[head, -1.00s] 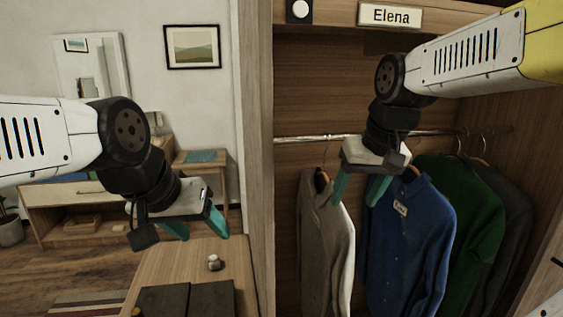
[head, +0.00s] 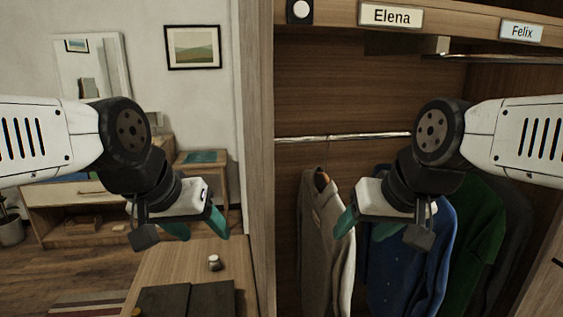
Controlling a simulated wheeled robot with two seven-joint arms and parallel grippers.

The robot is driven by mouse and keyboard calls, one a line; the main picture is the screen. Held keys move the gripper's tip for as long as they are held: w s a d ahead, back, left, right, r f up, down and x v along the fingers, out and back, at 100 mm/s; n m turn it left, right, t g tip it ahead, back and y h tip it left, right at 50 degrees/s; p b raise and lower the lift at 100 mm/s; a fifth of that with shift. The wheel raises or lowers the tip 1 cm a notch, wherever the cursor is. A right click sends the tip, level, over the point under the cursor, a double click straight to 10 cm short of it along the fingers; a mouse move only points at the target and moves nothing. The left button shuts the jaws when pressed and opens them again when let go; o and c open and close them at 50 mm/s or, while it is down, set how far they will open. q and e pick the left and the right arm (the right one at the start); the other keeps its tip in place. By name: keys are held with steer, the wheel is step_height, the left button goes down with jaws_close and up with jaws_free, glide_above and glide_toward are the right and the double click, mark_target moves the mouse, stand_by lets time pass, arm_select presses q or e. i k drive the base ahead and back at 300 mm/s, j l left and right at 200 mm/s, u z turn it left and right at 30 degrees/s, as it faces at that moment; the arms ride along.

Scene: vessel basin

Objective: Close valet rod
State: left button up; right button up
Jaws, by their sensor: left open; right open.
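A thin metal rod (head: 500,58) runs under the top shelf at the upper right, by the Felix label; I cannot tell for sure that it is the valet rod. A second metal rail (head: 345,136) crosses the closet lower down, partly hidden by my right arm. My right gripper (head: 362,230) is open and empty, in front of the beige garment and blue shirt, below the rail. My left gripper (head: 197,229) is open and empty, outside the closet above the wooden table.
A beige garment (head: 322,235), a blue shirt (head: 432,270) and a green garment (head: 480,235) hang in the closet. The upright panel (head: 257,150) divides closet and room. Elena (head: 391,16) and Felix (head: 521,31) labels mark the shelf. A wooden table (head: 180,262) holds a small jar (head: 214,262).

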mark_target(545, 59)
steer(key=k+j+z, duration=0.1)
steer(key=k+z, duration=0.15)
steer(key=z, duration=1.05)
steer(key=i+z, duration=0.1)
steer(key=z, duration=0.25)
steer(key=i+j+z, duration=0.1)
steer(key=z, duration=0.2)
